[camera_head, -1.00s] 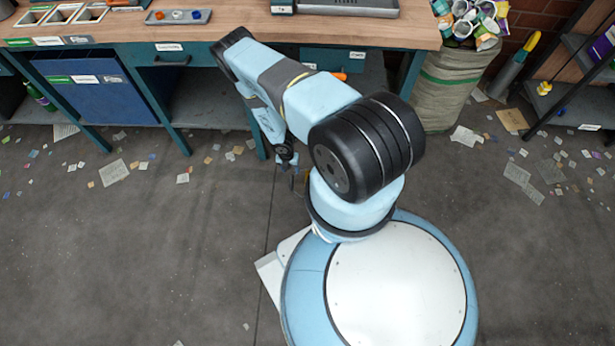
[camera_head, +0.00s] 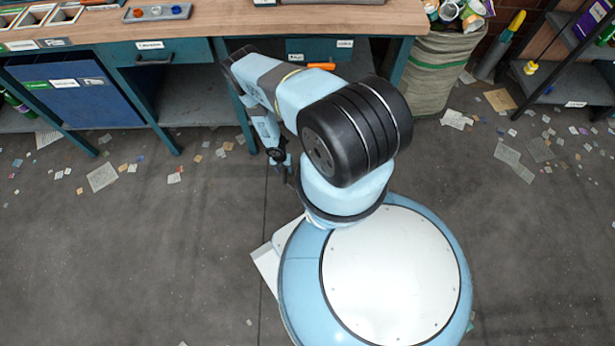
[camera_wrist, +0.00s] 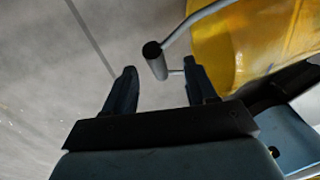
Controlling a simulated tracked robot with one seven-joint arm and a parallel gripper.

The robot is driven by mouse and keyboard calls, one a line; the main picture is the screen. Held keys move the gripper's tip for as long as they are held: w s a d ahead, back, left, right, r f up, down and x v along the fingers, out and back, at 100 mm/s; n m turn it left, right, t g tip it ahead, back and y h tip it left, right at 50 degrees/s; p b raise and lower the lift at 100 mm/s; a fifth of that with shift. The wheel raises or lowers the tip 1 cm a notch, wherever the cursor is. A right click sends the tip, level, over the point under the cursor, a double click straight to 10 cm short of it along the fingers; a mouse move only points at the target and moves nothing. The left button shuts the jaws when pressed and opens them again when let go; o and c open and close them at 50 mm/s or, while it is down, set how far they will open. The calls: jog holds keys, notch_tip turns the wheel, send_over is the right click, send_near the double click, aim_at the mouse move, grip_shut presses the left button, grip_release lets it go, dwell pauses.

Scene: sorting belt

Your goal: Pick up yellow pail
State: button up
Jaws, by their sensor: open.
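The yellow pail (camera_wrist: 250,40) fills the upper right of the wrist view, cut off by the frame edge. Its grey handle wire (camera_wrist: 195,16) runs to a dark-ended cylindrical grip (camera_wrist: 156,62). My gripper (camera_wrist: 160,82) is open in the wrist view, with its fingers apart on either side of the grip's lower end. I cannot tell how deep the grip sits between them, or whether a finger touches it. In the head view my arm reaches down in front of the bench; the fingertips are hard to make out, and I see no pail there.
A wooden-topped workbench (camera_head: 230,22) with teal drawers stands behind my arm. A blue bin (camera_head: 62,88) is under its left side. A sack (camera_head: 442,75) and a shelf stand to the right. Paper scraps litter the floor; the floor at front left is mostly clear.

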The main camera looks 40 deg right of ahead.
aim_at(285, 172)
jog(key=shift+w+d+f, duration=0.1)
jog(key=shift+f, duration=2.35)
grip_shut()
